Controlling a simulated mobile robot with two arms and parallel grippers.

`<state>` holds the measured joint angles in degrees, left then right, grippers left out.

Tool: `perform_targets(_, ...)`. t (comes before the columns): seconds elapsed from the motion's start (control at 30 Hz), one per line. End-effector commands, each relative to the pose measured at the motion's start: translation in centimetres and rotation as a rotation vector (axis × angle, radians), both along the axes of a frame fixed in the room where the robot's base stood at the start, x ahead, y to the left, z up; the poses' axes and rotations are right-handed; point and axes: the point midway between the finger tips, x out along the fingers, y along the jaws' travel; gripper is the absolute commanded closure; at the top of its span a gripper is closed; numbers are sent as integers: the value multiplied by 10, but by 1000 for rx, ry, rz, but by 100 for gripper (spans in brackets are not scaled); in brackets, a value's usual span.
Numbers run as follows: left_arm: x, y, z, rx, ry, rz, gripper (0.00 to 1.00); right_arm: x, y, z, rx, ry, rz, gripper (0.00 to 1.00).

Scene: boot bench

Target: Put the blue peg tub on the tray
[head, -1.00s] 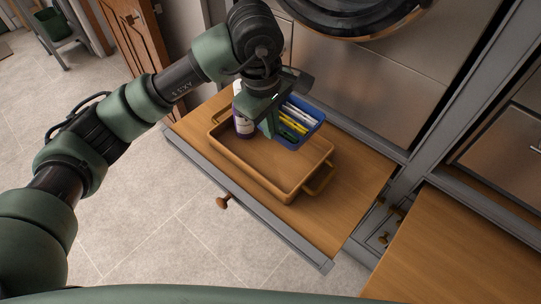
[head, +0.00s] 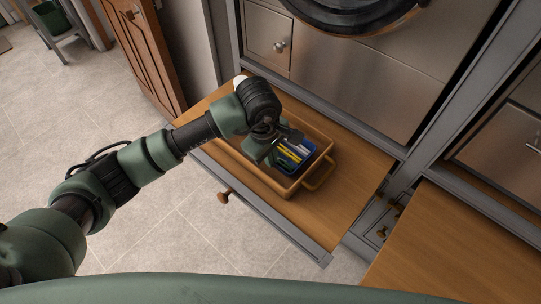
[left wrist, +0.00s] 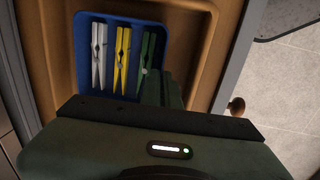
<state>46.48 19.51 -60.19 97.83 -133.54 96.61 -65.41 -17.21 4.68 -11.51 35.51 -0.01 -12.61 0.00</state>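The blue peg tub (head: 311,150) is inside the walls of the orange-brown tray (head: 289,190), toward its right end in the head view. The tub holds white, yellow and green pegs, and it also shows in the left wrist view (left wrist: 110,20). My left gripper (head: 272,153) is at the tub's near left side. Its fingers (left wrist: 164,90) are shut on the tub's wall beside the green peg. Whether the tub's underside touches the tray floor is hidden. My right gripper is not in view.
The tray lies on a wooden bench top (head: 345,200) with a grey front edge and a brown knob (head: 223,196). A white-topped bottle (head: 239,79) stands behind my left arm, mostly hidden. Bench top right of the tray is clear.

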Motion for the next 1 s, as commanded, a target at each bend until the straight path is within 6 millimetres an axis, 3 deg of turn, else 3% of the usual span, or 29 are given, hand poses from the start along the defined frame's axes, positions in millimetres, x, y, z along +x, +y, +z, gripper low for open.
perform_targets(0.2,1,0,-3,0,-2,0,100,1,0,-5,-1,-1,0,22)
perform_targets(0.3,0,0,-2,0,-1,0,76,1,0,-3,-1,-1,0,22)
perform_targets(0.67,0,0,1,-1,1,1,76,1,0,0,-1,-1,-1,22)
perform_targets(0.77,1,0,9,-2,-5,0,76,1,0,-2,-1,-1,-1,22)
perform_targets(1.0,-5,5,58,-2,-7,-1,76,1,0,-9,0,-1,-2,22)
